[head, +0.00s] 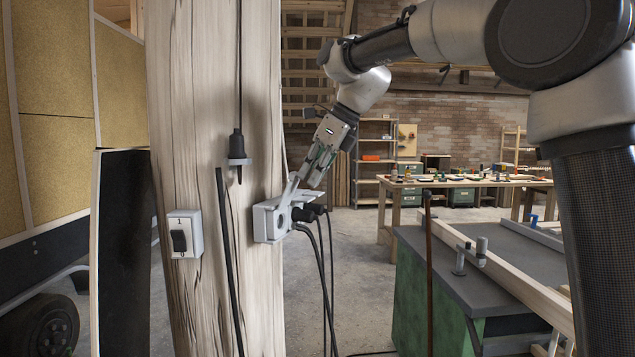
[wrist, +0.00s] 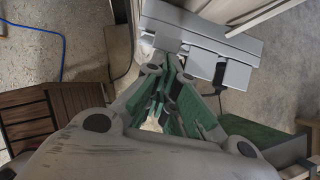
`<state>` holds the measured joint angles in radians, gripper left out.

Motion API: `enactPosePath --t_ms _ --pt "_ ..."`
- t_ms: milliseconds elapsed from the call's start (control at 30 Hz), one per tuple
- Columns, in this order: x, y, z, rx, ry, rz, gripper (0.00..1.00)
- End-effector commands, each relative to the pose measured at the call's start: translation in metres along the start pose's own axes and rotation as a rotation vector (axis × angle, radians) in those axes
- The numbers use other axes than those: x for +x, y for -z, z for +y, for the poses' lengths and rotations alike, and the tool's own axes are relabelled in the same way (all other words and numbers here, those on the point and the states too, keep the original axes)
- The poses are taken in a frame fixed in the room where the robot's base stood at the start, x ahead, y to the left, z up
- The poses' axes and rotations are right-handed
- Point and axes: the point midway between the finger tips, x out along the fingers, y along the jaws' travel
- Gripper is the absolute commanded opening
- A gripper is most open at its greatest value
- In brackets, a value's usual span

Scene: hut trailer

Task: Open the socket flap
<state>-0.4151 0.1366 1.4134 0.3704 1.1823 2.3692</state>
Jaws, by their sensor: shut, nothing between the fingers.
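The grey socket box (head: 265,222) is fixed to the right side of the wooden post in the head view. A grey flap (head: 290,190) stands tilted up from its front, and a round socket face shows below it. Black plugs (head: 309,211) with hanging cables fill the box's right part. My gripper (head: 313,181) is shut and empty, just above and right of the raised flap. In the wrist view my fingertips (wrist: 172,62) are close to the flap (wrist: 168,38) and the socket box (wrist: 212,58). I cannot tell whether they touch the flap.
The wooden post (head: 205,100) carries a switch (head: 185,234) and a hanging black cable connector (head: 238,147). A green bench (head: 470,255) with a timber beam stands at the right. A workbench (head: 470,183) stands further back.

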Motion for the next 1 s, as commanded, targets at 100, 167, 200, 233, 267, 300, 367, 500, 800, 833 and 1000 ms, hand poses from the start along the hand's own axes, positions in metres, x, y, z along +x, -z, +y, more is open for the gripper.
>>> enactPosePath --t_ms 100,167,200,233,267,300,367,500,800,833,1000 --pt "-0.001 -0.006 0.0 -0.001 -0.001 0.0 0.0" --pt "-0.001 -0.009 0.0 -0.001 -0.001 -0.001 0.0" --pt "-0.001 -0.01 0.0 0.0 -0.001 0.0 0.0" --pt "-0.001 -0.01 0.0 0.0 -0.001 0.0 0.0" --pt "-0.001 -0.011 0.0 0.0 -0.001 0.0 0.0" --pt "-0.001 -0.012 0.0 0.001 -0.001 0.0 0.0" --pt "-0.001 -0.013 0.0 0.001 -0.001 0.001 0.0" --pt "-0.001 -0.013 0.0 0.001 -0.001 0.0 0.0" --pt "-0.001 -0.014 0.0 0.0 -0.001 0.0 0.0" --pt "-0.001 -0.014 0.0 0.0 -0.001 0.0 0.0" --pt "-0.003 -0.015 0.0 0.0 -0.001 0.0 0.0"
